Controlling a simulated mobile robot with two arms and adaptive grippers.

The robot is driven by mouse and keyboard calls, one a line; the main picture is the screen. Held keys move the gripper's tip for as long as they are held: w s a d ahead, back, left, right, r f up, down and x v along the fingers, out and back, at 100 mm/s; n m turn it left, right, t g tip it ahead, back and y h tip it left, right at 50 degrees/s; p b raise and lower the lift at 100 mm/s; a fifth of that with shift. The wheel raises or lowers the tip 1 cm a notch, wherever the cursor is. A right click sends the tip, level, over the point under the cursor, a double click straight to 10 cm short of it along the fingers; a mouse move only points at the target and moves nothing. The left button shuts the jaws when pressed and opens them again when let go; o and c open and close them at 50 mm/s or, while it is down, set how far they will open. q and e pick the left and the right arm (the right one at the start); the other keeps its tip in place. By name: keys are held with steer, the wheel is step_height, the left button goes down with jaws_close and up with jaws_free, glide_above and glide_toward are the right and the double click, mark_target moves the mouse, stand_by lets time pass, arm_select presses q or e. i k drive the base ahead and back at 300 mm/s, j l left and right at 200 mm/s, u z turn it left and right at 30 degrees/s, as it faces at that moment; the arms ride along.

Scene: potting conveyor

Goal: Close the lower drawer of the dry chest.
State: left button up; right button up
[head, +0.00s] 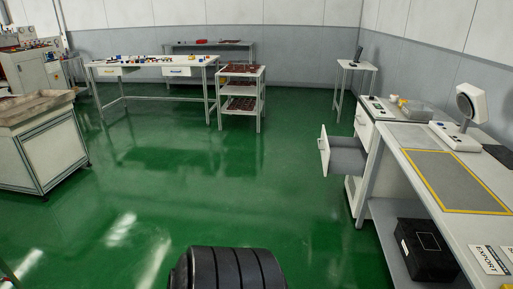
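The dry chest (363,126) is a white cabinet at the right, at the far end of the long workbench. Its lower drawer (324,153) is pulled out to the left, with the white front panel standing well clear of the cabinet. The grey inside of the drawer shows and looks empty from here. The drawer front above it looks shut. Neither of my grippers is in the head view.
A workbench (415,180) with a yellow-framed mat runs along the right, with a black box (426,250) on its lower shelf. A white cart (52,158) stands at the left. A table (150,64) and shelf rack (240,72) are further back. The green floor before the drawer is clear.

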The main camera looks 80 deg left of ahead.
mark_target(340, 155)
steer(key=u, duration=1.95)
steer(key=i+j+z, duration=0.1)
steer(key=i, duration=0.4)
steer(key=i+j+z, duration=0.1)
steer(key=i+j, duration=0.15)
steer(key=i, duration=0.3)
steer(key=i+j+z, duration=0.1)
steer(key=i+j, duration=0.15)
steer(key=i, duration=0.25)
steer(key=i+j+z, duration=0.1)
steer(key=i+j, duration=0.15)
steer(key=i, duration=0.25)
